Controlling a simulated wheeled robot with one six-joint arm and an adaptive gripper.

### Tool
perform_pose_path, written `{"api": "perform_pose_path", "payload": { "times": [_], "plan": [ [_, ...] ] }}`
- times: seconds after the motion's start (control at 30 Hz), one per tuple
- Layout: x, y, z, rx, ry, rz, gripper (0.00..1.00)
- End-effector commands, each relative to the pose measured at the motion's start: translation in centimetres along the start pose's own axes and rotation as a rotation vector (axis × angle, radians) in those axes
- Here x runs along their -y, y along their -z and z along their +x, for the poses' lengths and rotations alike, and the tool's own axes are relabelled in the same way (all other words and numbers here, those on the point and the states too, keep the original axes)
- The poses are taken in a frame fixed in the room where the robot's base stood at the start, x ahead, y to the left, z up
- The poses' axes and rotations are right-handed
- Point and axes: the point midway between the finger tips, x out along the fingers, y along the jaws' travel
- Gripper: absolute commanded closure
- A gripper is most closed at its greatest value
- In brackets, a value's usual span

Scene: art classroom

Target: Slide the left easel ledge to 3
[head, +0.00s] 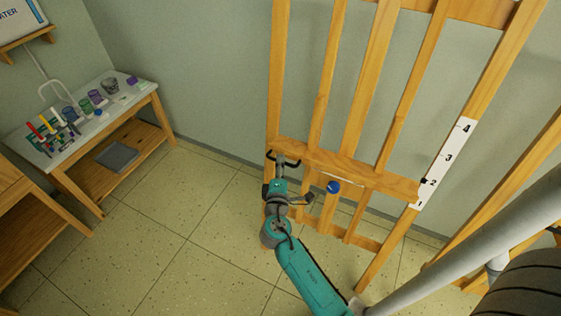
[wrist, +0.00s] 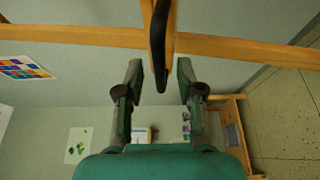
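The easel ledge (head: 345,172) is a wooden bar across the slatted wooden easel. A white scale strip (head: 443,160) marked 1 to 4 runs up the easel's right side. The black pointer (head: 424,181) at the ledge's right end is beside the 2. A blue knob (head: 333,187) is on the ledge's front. A black handle (head: 289,162) is at the ledge's left end. My gripper (head: 281,174) is just below that handle. In the wrist view my gripper (wrist: 159,65) is open, with the black handle (wrist: 160,50) between its fingers and a gap on both sides.
A side table (head: 125,100) with jars and coloured markers stands at the left wall. A grey tray (head: 117,156) lies on its lower shelf. Another wooden easel frame (head: 525,185) is at the right. The tiled floor (head: 180,230) at the left is clear.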

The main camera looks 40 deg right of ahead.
Motion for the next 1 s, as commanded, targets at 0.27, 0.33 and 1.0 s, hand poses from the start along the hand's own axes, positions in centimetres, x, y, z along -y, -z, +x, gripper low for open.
{"api": "perform_pose_path", "payload": {
  "times": [0.27, 0.33, 1.0],
  "plan": [
    [0.0, 0.0, 1.7, 0.0, 0.0, 0.001, 0.63],
    [0.0, 0.0, 1.8, 0.0, 0.0, 0.001, 0.63],
    [-0.6, 0.0, 1.8, 0.001, -0.001, 0.002, 1.0]
  ]
}}
